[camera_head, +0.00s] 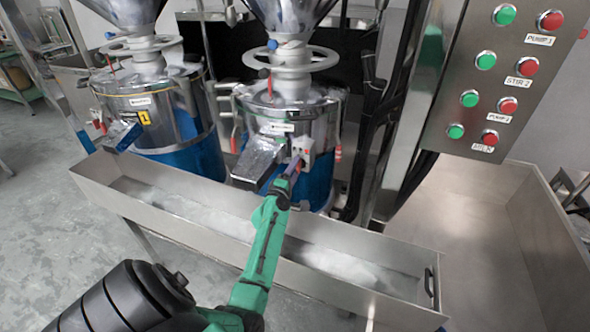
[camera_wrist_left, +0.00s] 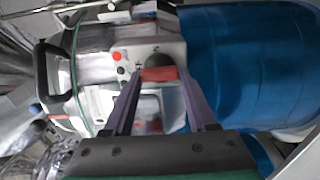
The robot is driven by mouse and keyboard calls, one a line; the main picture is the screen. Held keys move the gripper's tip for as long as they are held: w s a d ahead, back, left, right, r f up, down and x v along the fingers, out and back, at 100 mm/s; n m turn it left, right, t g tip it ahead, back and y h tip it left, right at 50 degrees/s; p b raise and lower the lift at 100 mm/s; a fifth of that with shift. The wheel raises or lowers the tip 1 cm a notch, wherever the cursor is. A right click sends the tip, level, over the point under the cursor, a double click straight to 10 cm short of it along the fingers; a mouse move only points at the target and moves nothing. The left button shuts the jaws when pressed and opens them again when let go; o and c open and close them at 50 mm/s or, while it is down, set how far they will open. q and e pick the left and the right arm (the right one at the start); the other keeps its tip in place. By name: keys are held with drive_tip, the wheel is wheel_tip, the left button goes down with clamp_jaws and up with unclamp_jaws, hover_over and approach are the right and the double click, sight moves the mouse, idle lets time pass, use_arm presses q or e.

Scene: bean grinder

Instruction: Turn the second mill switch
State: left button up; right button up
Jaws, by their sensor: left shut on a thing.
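The second mill (camera_head: 272,112) is a steel drum with a blue lower body, right of the first mill. Its switch box (camera_head: 303,148) is small and pale and sits on the mill's front, right of the metal chute. My left gripper (camera_head: 295,167) reaches up to this box from below. A red button and a black button show beside the knob. The fingertips partly hide the box in the head view. My right gripper is not in view.
The first mill (camera_head: 155,100) stands at the left. A long steel trough (camera_head: 190,232) with white material runs below both mills. A control panel (camera_head: 490,75) with green and red buttons is at the upper right. Black cables and a steel post stand right of the second mill.

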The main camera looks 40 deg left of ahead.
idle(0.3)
use_arm(q)
drive_tip(key=o, duration=1.4)
drive_tip(key=shift+c, duration=0.2)
drive_tip(key=b+v, duration=0.1)
drive_tip(key=v, duration=1.3)
drive_tip(key=shift+s, duration=0.25)
drive_tip(key=shift+d, duration=0.15)
